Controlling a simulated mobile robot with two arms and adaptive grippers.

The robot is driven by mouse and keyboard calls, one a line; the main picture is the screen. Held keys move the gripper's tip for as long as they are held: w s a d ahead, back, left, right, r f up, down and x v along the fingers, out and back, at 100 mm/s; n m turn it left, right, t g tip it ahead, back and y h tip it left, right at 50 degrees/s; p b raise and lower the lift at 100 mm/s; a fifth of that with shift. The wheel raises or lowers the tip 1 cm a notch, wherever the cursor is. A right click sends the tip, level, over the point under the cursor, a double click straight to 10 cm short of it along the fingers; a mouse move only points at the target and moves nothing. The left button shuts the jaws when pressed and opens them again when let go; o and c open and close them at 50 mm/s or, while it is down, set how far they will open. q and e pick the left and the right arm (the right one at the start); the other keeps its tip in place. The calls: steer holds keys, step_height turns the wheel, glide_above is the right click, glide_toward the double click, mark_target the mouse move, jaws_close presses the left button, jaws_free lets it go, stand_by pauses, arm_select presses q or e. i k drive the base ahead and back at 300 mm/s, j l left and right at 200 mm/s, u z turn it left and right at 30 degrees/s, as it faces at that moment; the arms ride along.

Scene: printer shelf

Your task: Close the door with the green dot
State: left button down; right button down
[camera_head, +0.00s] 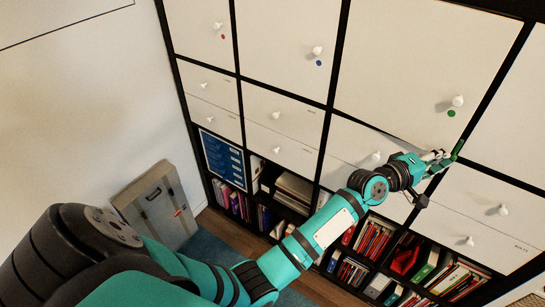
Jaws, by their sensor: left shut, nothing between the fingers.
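The door with the green dot (420,60) is a white panel at the upper right of the shelf. Its white knob (457,101) sits just above the green dot (451,113). The door looks nearly flush with its frame; I cannot tell whether a small gap stays at its edge. My left arm reaches across from the lower left. My left gripper (447,157) is shut and empty, just below the door's lower right corner. I cannot tell whether its fingertips touch the door. My right gripper is not in view.
Doors with a red dot (223,37) and a blue dot (319,63) are to the left. White drawers with knobs (503,209) lie below, above open compartments of books and binders (373,240).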

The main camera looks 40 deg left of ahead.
mark_target(417, 73)
steer(key=k, duration=0.2)
steer(key=j+z, duration=1)
steer(key=l, duration=0.1)
